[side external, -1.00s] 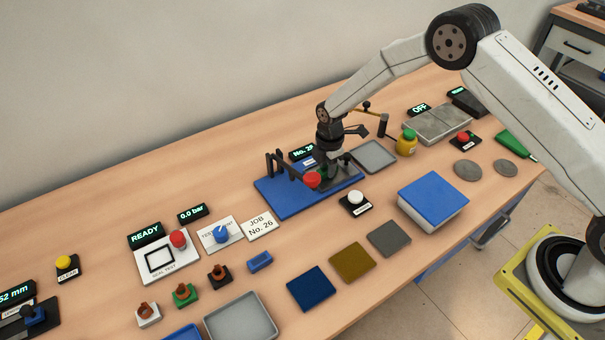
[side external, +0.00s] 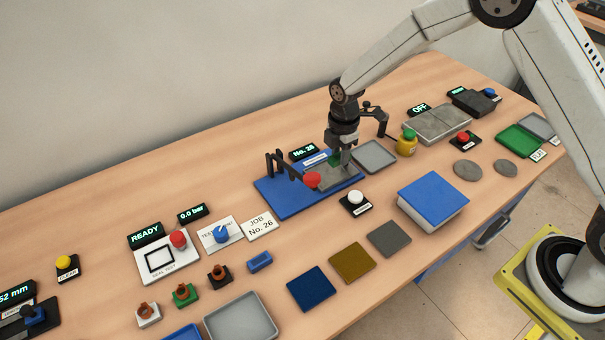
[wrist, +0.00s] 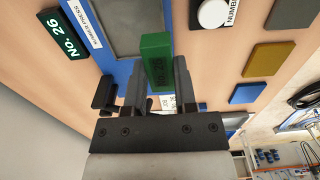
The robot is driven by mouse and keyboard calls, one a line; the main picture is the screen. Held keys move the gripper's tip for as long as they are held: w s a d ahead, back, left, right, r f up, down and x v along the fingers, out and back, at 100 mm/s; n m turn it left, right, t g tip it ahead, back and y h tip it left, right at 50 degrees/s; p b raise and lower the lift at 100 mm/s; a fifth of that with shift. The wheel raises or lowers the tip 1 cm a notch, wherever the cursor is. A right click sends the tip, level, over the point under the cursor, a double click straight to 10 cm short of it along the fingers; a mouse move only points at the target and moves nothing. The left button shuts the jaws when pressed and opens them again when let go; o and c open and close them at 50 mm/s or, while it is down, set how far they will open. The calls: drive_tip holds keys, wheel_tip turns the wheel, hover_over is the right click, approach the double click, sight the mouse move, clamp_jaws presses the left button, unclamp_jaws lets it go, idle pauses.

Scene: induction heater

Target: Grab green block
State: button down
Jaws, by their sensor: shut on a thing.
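In the side view my gripper (side external: 338,162) is over the blue press base (side external: 283,203), and only a little green of the block shows between the fingers. The base carries a grey plate (side external: 322,181), a red knob (side external: 312,179) and a black bracket (side external: 281,166). A display reading No. 26 (side external: 303,151) stands behind it.
A grey tray (side external: 374,156) and a yellow-green bottle (side external: 407,143) stand right of the base. A white button (side external: 355,199) is in front. A blue-topped box (side external: 433,197) and a green tray (side external: 519,140) lie farther right. Coloured plates lie at the front.

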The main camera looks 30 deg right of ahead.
drive_tip(key=s+r, duration=0.5)
drive_tip(key=s, duration=0.5)
drive_tip(key=shift+d+r, duration=0.2)
drive_tip(key=shift+d, duration=0.25)
drive_tip(key=shift+s+a, duration=0.1)
